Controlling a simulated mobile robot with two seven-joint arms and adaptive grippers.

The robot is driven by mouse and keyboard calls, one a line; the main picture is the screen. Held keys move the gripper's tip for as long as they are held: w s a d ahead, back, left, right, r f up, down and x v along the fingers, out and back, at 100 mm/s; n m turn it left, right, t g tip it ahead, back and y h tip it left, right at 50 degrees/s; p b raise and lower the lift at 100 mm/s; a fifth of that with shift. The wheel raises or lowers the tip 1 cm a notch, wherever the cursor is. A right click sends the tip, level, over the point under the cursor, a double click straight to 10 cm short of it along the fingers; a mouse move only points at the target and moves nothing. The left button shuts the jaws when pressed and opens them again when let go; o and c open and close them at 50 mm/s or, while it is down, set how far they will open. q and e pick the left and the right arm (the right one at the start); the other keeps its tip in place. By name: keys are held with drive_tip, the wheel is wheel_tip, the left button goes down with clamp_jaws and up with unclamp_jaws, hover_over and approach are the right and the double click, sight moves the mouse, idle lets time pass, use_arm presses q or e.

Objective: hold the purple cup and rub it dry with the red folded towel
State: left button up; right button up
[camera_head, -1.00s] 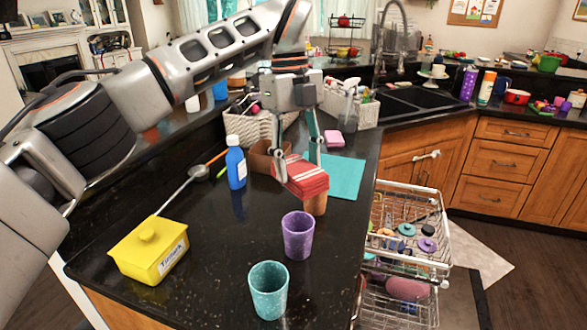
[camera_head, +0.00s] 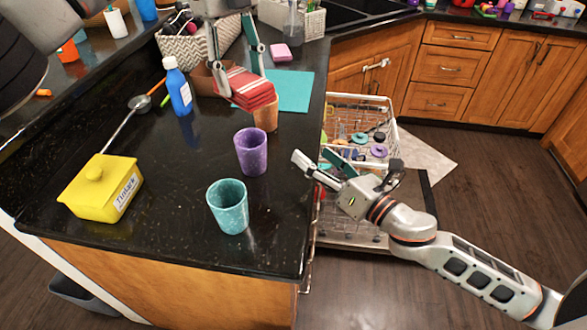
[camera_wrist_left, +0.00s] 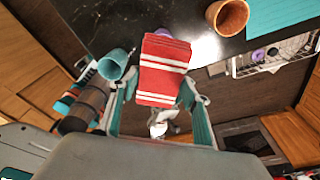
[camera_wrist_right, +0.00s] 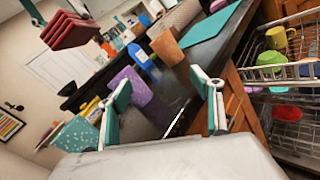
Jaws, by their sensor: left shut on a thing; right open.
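The purple cup (camera_head: 251,151) stands upright on the black counter, behind the teal cup (camera_head: 229,206). It also shows in the right wrist view (camera_wrist_right: 143,93), between the fingers. My left gripper (camera_head: 236,78) is shut on the red folded towel (camera_head: 246,90) with white stripes, held above the counter near the orange cup (camera_head: 266,117). The towel also fills the middle of the left wrist view (camera_wrist_left: 163,70). My right gripper (camera_head: 312,168) is open and empty, to the right of the purple cup at the counter's right edge, apart from the cup.
A yellow lidded box (camera_head: 102,188), a blue bottle (camera_head: 178,88) and a ladle (camera_head: 140,103) are on the counter's left part. A teal mat (camera_head: 291,90) lies behind the orange cup. An open dish rack (camera_head: 345,110) stands beyond the right edge.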

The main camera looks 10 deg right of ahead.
sight(243, 143)
drive_tip(key=s+a+n+y, duration=0.1)
drive_tip(key=n, duration=0.1)
drive_tip(key=s+a+n+g+y, duration=0.1)
drive_tip(key=a+n, duration=0.1)
drive_tip(key=a+r+n+g, duration=0.1)
drive_tip(key=a+n, duration=0.1)
drive_tip(key=n, duration=0.1)
drive_tip(key=shift+s+a+y, duration=0.1)
drive_tip(key=shift+s+y, duration=0.3)
drive_tip(key=shift+s+a+n+g, duration=0.3)
drive_tip(key=shift+a+n, duration=0.15)
drive_tip(key=shift+n, duration=0.35)
drive_tip(key=shift+y, duration=0.4)
drive_tip(key=x, duration=1.2)
drive_tip(key=shift+f, duration=0.25)
drive_tip(key=c, duration=1.3)
